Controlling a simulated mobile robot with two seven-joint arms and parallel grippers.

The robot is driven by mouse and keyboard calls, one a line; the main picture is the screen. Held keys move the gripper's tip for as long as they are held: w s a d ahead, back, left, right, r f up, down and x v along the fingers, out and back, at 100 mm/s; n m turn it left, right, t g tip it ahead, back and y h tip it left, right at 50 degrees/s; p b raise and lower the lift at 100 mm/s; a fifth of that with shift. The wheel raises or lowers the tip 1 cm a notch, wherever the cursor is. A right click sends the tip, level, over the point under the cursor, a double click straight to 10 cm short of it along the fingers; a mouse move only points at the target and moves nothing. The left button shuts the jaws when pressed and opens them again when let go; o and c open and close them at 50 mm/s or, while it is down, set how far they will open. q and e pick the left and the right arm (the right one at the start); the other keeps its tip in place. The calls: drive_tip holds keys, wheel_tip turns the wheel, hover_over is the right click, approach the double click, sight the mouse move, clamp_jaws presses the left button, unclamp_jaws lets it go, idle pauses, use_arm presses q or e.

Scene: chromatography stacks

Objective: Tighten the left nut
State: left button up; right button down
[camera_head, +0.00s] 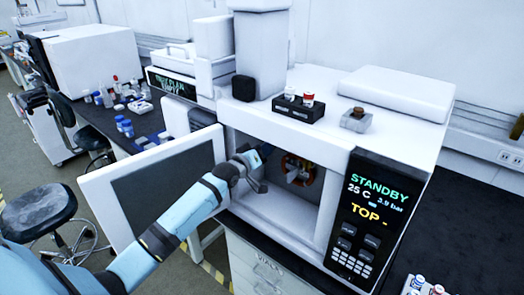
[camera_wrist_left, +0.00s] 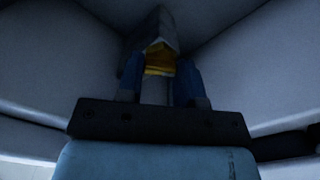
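My left gripper (camera_head: 264,152) reaches into the open oven chamber (camera_head: 275,205) of the white instrument, near its upper left inside. In the left wrist view the two blue fingers (camera_wrist_left: 159,72) stand apart, with a yellow, brass-like piece (camera_wrist_left: 159,62) at or between their tips, below a grey block (camera_wrist_left: 157,30). The piece may be the left nut, but the dark view does not show this clearly, nor whether the fingers touch it. In the head view the nut is hidden by the gripper. An orange-brown coil (camera_head: 312,172) hangs to the right. My right gripper is out of view.
The oven door (camera_head: 165,185) stands open to the left of my forearm. The control panel (camera_head: 368,220) reads STANDBY, 25 C. A black vial rack (camera_head: 298,109) and a small grey block (camera_head: 356,121) sit on top. A stool (camera_head: 40,212) stands at left.

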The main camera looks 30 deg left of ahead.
use_arm(q)
drive_tip(key=shift+m+p, duration=1.15)
drive_tip(key=shift+m, duration=2.25)
drive_tip(key=o, duration=0.9)
drive_tip(key=shift+o, duration=0.2)
drive_tip(key=s+a+b, duration=0.1)
drive_tip(key=s, duration=1.2)
drive_tip(key=shift+s+b, duration=0.3)
drive_tip(key=shift+s, duration=0.1)
